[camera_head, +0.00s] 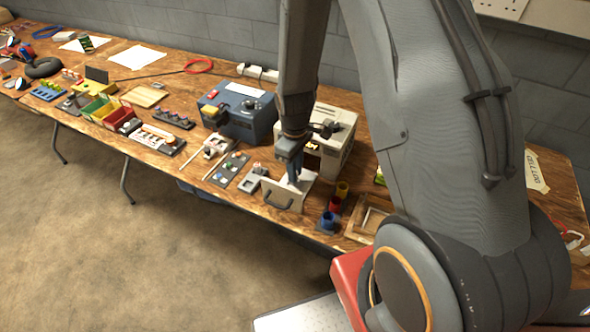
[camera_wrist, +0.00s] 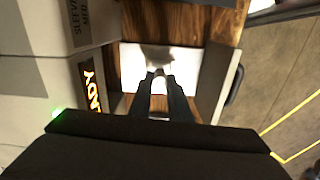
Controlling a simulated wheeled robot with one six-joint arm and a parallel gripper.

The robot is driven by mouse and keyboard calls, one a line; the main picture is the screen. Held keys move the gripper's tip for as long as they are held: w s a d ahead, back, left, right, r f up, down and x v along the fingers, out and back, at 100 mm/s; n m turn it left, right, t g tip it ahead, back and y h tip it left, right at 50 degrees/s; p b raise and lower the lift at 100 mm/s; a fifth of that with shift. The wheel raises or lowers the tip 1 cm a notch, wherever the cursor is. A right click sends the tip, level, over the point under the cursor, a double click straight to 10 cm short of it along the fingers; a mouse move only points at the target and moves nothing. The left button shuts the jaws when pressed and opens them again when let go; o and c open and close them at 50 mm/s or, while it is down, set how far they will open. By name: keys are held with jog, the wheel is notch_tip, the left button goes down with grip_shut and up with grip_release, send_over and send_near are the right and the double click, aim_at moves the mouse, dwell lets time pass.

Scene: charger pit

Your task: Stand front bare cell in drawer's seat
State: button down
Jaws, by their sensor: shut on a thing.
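My gripper (camera_head: 293,178) points down into the open drawer (camera_head: 287,194) of the pale machine, behind the drawer's front panel and handle. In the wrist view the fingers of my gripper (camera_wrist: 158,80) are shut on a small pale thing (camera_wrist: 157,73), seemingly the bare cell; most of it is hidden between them. The white drawer floor (camera_wrist: 190,58) lies below, with a shadow near the fingertips. The seat cannot be made out. I cannot tell whether the cell touches the drawer floor.
The machine (camera_head: 335,137) shows a lit "READY" sign (camera_wrist: 92,85) close beside my gripper. The drawer front (camera_wrist: 226,82) stands on the other side. Coloured cups (camera_head: 335,204) and a wooden frame (camera_head: 369,220) are to the right. A tray of small parts (camera_head: 230,169) is left.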

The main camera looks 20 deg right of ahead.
jog(key=shift+f, duration=0.65)
dwell(0.8)
jog(key=c, duration=1.6)
grip_release()
jog(key=shift+o, duration=0.2)
jog(key=shift+r+p, duration=2.3)
jog(key=shift+r, duration=1.2)
